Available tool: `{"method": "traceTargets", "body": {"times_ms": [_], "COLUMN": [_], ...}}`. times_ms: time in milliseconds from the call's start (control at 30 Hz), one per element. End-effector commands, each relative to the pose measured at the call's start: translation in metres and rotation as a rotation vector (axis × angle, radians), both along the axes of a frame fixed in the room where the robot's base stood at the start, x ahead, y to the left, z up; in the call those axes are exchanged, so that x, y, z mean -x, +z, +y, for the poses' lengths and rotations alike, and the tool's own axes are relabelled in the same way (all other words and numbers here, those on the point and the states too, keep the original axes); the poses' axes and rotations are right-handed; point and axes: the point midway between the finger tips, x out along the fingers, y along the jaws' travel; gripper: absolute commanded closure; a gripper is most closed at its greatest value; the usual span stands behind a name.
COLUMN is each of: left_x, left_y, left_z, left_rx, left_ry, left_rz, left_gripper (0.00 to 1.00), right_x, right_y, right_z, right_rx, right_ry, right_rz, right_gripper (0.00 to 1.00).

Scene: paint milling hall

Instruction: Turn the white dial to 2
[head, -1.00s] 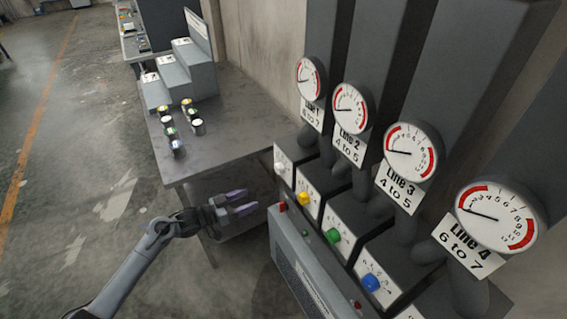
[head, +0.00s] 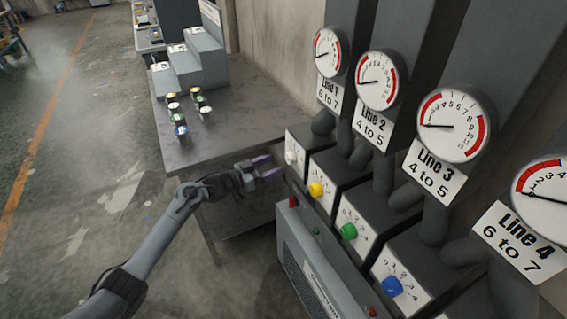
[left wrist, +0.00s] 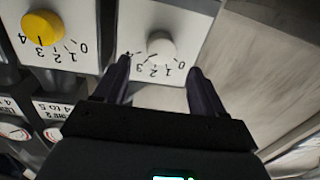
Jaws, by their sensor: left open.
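The white dial (head: 291,157) sits on the first box of the row, under the Line 1 gauge (head: 327,52). In the left wrist view the white dial (left wrist: 161,45) shows with printed numbers 0 to 3 and more around it. I cannot tell which number it points to. My left gripper (head: 266,167) is open just left of the dial in the head view. In the left wrist view its fingers (left wrist: 157,82) lie either side of the dial's line, short of it and apart from it. My right gripper is not in view.
A yellow dial (head: 316,189), a green dial (head: 349,231) and a blue dial (head: 392,287) follow along the row. A grey cabinet (head: 306,262) with red and green buttons stands below them. A metal table (head: 232,125) with several small cans is behind my left gripper.

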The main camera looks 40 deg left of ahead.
Motion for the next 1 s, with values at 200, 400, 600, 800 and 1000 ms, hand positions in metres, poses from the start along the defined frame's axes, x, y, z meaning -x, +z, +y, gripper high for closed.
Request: {"method": "traceTargets", "body": {"times_ms": [200,400,600,800,1000], "left_x": [-0.03,-0.045,-0.049,-0.049,-0.049], "left_y": [-0.001,-0.001,0.0,0.0,0.0], "left_z": [-0.011,-0.016,-0.018,-0.018,-0.018], "left_rx": [0.002,0.001,0.0,0.0,0.0], "left_ry": [0.0,0.0,0.0,0.0,0.0], "left_rz": [-0.002,-0.001,0.0,0.0,0.0], "left_gripper": [0.3,0.3,0.3,0.3,0.57], "right_x": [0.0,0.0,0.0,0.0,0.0], "right_y": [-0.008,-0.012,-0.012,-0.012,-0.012], "right_z": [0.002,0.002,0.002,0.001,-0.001], "right_rx": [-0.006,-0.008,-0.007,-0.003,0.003], "right_ry": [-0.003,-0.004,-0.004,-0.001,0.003], "right_rz": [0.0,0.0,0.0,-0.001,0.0], "right_gripper": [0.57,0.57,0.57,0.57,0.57]}}
